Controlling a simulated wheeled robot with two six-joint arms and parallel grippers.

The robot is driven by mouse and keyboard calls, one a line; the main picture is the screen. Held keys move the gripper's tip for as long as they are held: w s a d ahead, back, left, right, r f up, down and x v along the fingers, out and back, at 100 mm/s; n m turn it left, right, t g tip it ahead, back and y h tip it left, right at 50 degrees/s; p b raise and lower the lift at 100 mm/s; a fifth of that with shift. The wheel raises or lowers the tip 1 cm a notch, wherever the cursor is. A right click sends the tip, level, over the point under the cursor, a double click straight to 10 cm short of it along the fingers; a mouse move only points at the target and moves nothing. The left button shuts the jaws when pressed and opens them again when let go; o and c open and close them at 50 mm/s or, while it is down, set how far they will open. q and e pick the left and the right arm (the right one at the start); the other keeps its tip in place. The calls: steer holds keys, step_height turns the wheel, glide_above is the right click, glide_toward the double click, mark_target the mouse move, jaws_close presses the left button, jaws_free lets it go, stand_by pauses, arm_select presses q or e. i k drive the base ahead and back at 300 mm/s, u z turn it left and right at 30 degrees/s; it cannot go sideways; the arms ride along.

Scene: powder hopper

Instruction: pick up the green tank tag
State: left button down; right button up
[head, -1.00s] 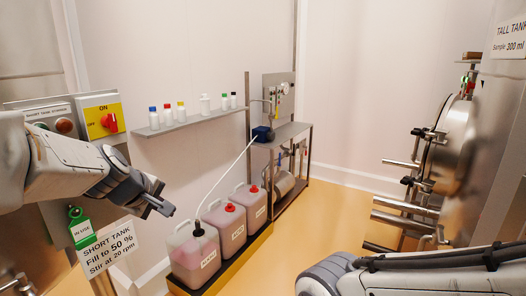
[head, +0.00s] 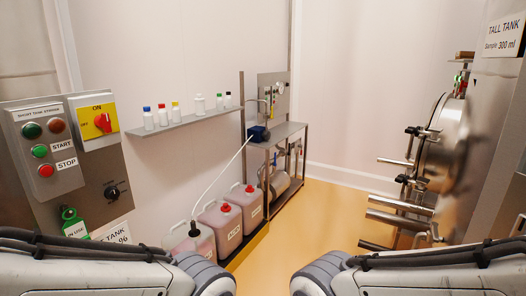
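A green tag (head: 72,222) marked IN USE hangs at the lower left of the head view, below the control panel (head: 40,185). Its lower part is cut off by my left arm. A white sign (head: 116,234) for the short tank shows beside it, mostly hidden by the same arm. My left arm crosses the bottom left and my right arm the bottom right. Neither gripper's fingers can be seen. A small green item (head: 458,78) shows by the tall tank at the right, too small to make out.
The panel carries a yellow and red switch (head: 98,121), buttons and a black knob (head: 112,193). Several bottles stand on a wall shelf (head: 190,122). The steel tall tank (head: 450,140) has protruding pipes at right. Floor between is open.

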mark_target(75, 227)
steer(key=u, duration=1.25)
steer(key=k, duration=0.4)
steer(key=z, duration=0.45)
steer(key=i, duration=1.1)
steer(key=z, duration=0.1)
